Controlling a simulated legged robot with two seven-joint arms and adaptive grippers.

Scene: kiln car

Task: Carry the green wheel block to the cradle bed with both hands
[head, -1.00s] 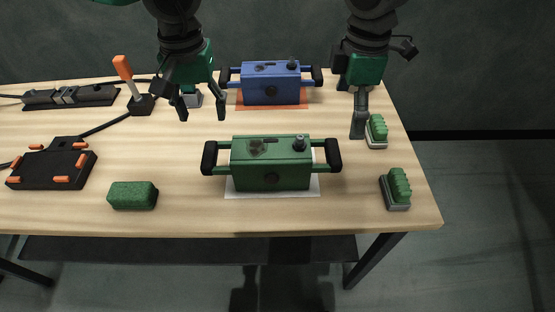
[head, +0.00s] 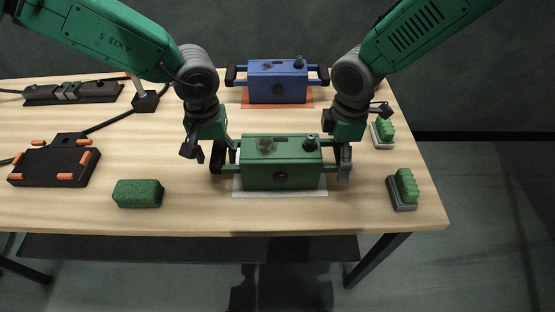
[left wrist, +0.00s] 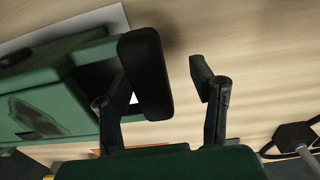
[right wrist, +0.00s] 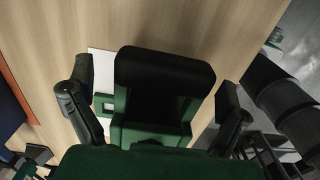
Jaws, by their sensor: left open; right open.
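The green wheel block (head: 281,165) stands upright on a white sheet (head: 238,187) near the table's front, with a black grip at each end. My left gripper (head: 211,155) is open at its left grip; in the left wrist view this black grip (left wrist: 146,72) lies between the spread fingers. My right gripper (head: 340,158) is open at the right end; in the right wrist view the black grip (right wrist: 165,70) lies between the fingers with gaps on both sides. A black plate with orange corner pieces, apparently the cradle bed (head: 48,167), lies at the left.
A blue block (head: 277,84) stands on an orange sheet behind the green one. A green sponge (head: 138,193) lies between plate and green block. Two green brushes (head: 383,132) (head: 403,188) lie at the right edge. A lever box (head: 145,101) and cables are back left.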

